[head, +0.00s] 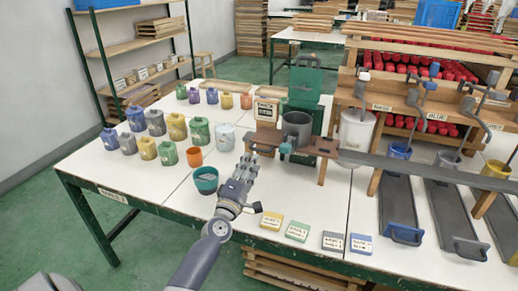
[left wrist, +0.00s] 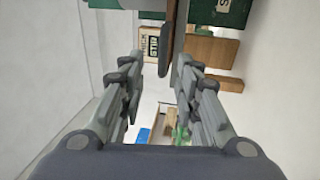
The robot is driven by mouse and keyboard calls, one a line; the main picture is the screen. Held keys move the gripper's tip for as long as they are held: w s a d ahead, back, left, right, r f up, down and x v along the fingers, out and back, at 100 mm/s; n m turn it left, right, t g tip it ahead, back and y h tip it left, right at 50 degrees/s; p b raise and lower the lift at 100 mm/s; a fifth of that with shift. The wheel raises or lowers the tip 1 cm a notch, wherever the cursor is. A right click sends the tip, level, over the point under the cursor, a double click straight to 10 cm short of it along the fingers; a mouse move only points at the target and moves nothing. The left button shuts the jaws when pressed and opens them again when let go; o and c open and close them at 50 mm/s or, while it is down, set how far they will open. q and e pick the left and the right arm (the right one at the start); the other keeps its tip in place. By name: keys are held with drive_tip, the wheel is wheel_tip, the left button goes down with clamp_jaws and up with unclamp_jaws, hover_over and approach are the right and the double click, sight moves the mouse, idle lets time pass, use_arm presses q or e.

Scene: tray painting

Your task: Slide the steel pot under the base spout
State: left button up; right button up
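A grey steel-coloured pot (head: 297,126) stands upright on a wooden stand (head: 328,147) in front of a green machine. A dark handle (head: 262,149) sticks out to its left and a teal fitting (head: 285,149) is low at its front. A white bucket (head: 357,130), its label too small to read surely, is to the pot's right. The pot is left of it. My left gripper (head: 247,162) is just in front of the handle, pointing away from me. In the left wrist view its fingers (left wrist: 162,70) are apart, with a dark upright bar beyond them. My right gripper is not in view.
A long grey rail (head: 420,168) runs right from the stand. Several paint jars and labelled blocks are on the white table.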

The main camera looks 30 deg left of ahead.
sight(259, 150)
use_arm(q)
drive_tip(key=x, duration=0.7)
drive_tip(key=shift+w+f+b, duration=0.1)
drive_tip(key=shift+w+b, duration=0.2)
drive_tip(key=shift+b, duration=0.05)
drive_tip(key=shift+w+a, duration=0.1)
drive_tip(key=shift+w, duration=0.2)
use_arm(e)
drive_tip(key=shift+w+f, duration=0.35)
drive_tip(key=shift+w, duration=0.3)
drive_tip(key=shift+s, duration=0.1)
use_arm(q)
clamp_jaws()
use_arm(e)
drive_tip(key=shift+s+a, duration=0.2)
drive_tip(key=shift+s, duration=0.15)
